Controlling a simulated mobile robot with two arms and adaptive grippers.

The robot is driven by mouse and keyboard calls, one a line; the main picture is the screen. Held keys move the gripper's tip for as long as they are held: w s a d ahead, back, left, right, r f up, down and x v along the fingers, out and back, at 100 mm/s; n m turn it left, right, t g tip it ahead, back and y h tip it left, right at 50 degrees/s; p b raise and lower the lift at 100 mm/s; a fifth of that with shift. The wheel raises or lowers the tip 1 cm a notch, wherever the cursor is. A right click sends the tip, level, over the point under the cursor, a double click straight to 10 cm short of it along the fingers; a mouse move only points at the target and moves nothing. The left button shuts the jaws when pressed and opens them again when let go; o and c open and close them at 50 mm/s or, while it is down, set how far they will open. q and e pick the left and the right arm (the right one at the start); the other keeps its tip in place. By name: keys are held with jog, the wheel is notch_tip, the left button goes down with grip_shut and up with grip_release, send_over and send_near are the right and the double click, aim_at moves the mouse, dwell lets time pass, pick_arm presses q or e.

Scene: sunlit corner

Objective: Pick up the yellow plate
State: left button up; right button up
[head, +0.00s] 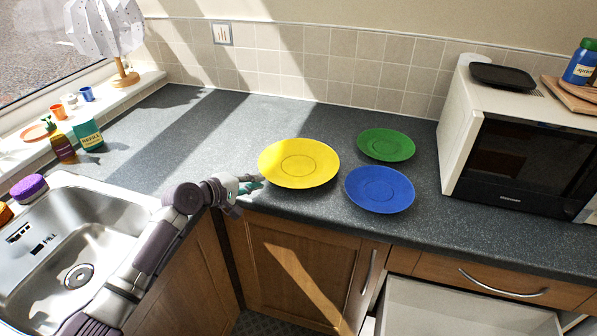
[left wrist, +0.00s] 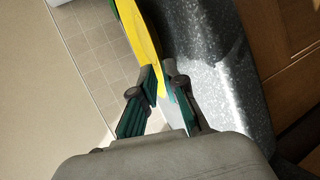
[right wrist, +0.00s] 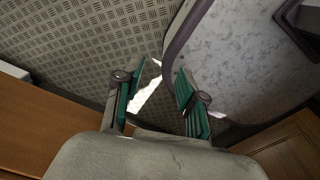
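The yellow plate (head: 299,163) is round and level, at the middle of the grey counter. My left gripper (head: 258,181) is at its left rim. In the left wrist view, the yellow plate (left wrist: 146,40) shows nearly edge-on, and its rim runs between the left gripper's (left wrist: 159,75) fingertips, which are closed in on it. I cannot tell whether the plate touches the counter. My right gripper (right wrist: 158,72) is open and empty, low above the patterned floor in the right wrist view. It is not in the head view.
A blue plate (head: 380,189) and a green plate (head: 386,144) lie right of the yellow one. A microwave (head: 458,133) stands farther right. A sink (head: 110,215) is at left. An open drawer (head: 460,308) juts out below. The counter (head: 215,130) behind-left of the yellow plate is clear.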

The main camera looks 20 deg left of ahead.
aim_at(269, 179)
pick_arm(q)
jog(key=b+x, duration=0.4)
jog(key=x, duration=0.1)
jog(key=shift+s+d+f, duration=0.1)
jog(key=shift+d+f, duration=0.1)
jog(key=shift+d, duration=0.1)
jog(key=shift+r, duration=0.1)
grip_shut()
jog(key=shift+r, duration=0.1)
